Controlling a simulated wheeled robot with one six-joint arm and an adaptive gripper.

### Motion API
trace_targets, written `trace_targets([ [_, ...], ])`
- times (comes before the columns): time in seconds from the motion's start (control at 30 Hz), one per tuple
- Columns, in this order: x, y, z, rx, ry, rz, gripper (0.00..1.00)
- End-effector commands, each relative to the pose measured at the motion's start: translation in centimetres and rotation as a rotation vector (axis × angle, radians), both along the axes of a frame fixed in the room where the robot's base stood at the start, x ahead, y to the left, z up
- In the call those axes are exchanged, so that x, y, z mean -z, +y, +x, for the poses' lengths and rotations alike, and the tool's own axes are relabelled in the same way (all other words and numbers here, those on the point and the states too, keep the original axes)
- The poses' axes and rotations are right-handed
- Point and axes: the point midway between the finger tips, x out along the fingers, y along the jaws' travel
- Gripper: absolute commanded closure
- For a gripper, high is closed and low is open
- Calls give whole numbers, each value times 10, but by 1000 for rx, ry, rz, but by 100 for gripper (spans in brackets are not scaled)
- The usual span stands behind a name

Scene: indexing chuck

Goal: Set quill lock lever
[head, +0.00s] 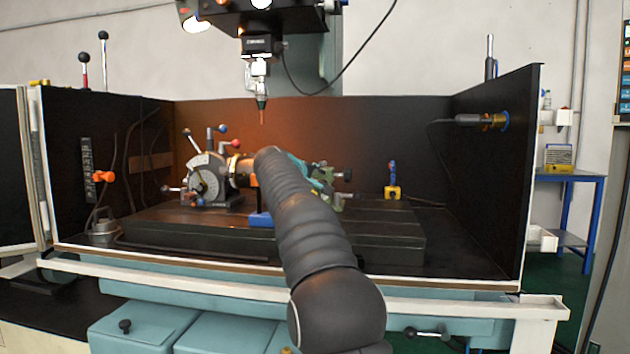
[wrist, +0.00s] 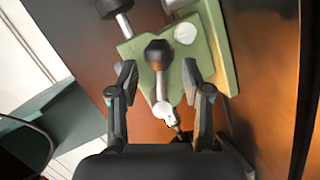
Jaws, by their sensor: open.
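In the wrist view a lever with a black ball knob (wrist: 158,50) and a short pale metal shaft (wrist: 160,84) stands on a green casting (wrist: 213,35); it looks like the quill lock lever. My gripper (wrist: 159,75) is open, with one finger on each side of the lever and a visible gap on both sides. In the head view the green casting (head: 321,180) shows in part behind my arm.
An indexing chuck (head: 206,180) with several ball-ended levers stands left on the dark machine table (head: 170,232). A spindle with a thin tool (head: 261,100) hangs above. A small yellow block (head: 392,192) stands to the right. Dark walls enclose the back and sides.

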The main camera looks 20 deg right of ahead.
Motion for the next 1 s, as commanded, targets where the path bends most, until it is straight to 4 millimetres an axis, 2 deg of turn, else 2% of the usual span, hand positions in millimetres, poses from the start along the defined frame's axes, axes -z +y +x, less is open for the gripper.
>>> trace_targets([
  [0.33,1,-2,2,0,0,0,51],
  [0.53,1,-2,2,0,0,0,100],
  [1.0,3,-3,1,4,-14,26,100],
])
